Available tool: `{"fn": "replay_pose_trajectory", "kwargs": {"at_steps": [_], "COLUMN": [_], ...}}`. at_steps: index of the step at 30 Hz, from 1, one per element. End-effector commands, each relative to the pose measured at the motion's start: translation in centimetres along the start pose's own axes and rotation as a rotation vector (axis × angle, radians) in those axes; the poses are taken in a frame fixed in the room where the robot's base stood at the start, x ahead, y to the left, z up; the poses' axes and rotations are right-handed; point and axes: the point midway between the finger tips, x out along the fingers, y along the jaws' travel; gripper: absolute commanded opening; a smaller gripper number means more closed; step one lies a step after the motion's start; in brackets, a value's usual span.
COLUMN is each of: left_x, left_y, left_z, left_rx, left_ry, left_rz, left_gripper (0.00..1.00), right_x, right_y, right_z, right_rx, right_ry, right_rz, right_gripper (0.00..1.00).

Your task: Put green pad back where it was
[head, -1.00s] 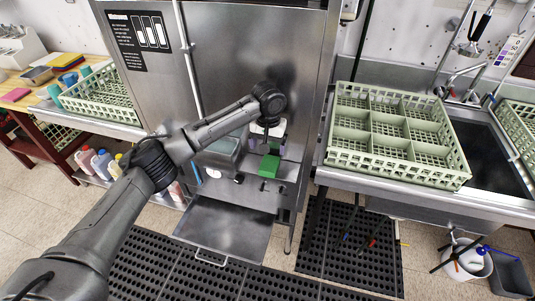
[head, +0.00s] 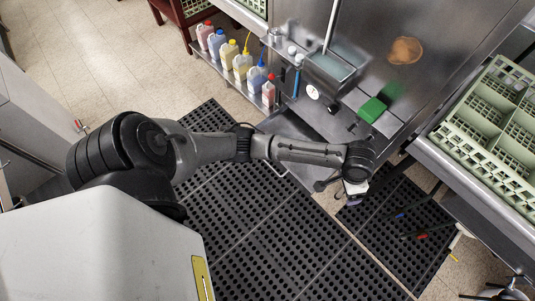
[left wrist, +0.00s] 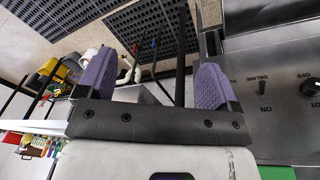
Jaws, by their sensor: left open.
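The green pad (head: 372,110) lies on the steel ledge at the front of the dish machine, beside a grey open box. My left gripper (head: 356,191) is over the floor, in front of the ledge and apart from the pad. In the left wrist view its two purple-padded fingers (left wrist: 153,78) stand wide apart with nothing between them. A green strip (left wrist: 277,173), which looks like the pad, shows at the bottom edge of that view. My right gripper is out of view.
The machine's control panel (left wrist: 275,90) is close beside the left gripper. Coloured bottles (head: 240,64) stand on a low shelf. A green dish rack (head: 500,140) sits on the counter at right. Black mats (head: 255,215) cover the floor.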

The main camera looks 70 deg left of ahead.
Motion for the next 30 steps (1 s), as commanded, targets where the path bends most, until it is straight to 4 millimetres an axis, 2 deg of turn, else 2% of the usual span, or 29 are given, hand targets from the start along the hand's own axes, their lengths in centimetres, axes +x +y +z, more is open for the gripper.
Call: {"fn": "replay_pose_trajectory", "kwargs": {"at_steps": [1,6,10,15,21,25,30], "left_x": [1.1,2.4,2.1,0.8,-0.7,-1.3,-1.5], "left_y": [1.7,4.7,5.3,4.7,3.5,3.0,2.8], "left_z": [2.4,8.8,13.7,19.2,23.5,24.7,25.1], "left_rx": [0.025,0.068,0.060,0.027,0.000,-0.008,-0.008], "left_ry": [0.015,0.096,0.147,0.181,0.185,0.183,0.182], "left_rz": [0.029,0.061,0.046,-0.017,-0.093,-0.122,-0.132], "left_gripper": [0.86,0.86,0.86,0.86,0.86,0.86,0.86], "right_x": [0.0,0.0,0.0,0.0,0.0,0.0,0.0], "right_y": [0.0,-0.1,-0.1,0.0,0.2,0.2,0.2], "right_z": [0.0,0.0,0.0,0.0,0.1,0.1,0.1], "right_rx": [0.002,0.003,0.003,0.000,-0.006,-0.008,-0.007], "right_ry": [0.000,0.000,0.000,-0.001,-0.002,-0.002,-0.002], "right_rz": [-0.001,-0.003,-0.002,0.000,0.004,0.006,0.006], "right_gripper": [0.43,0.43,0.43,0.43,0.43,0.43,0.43]}}
